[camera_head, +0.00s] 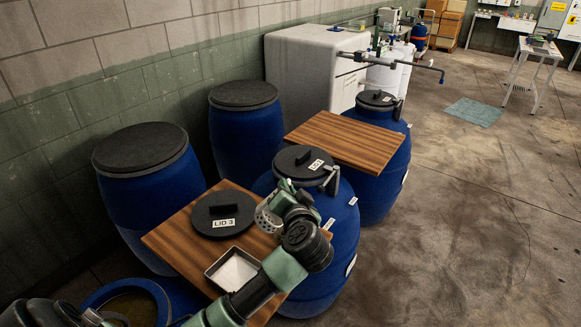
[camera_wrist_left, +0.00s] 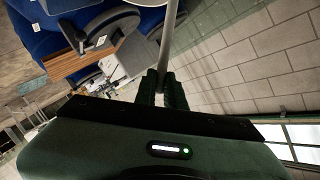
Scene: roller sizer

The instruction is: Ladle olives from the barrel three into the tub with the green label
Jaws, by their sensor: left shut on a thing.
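My left gripper (camera_head: 286,190) is shut on a grey ladle, and its handle (camera_wrist_left: 170,40) rises between the fingers (camera_wrist_left: 163,88) in the left wrist view. A pale perforated piece (camera_head: 267,217), seemingly the ladle's bowl, shows beside the hand, above the wooden board. An open blue barrel (camera_head: 162,289) with brownish contents stands at the lower left, partly cut off. A black lid marked LID 3 (camera_head: 222,215) lies on the board. I cannot make out a tub with a green label. My right gripper is not in view.
The wooden board (camera_head: 165,240) carries a metal tray (camera_head: 214,280) with a white inside. Lidded blue barrels (camera_head: 150,195) stand along the wall and right of the board. A second board (camera_head: 345,138) lies farther back.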

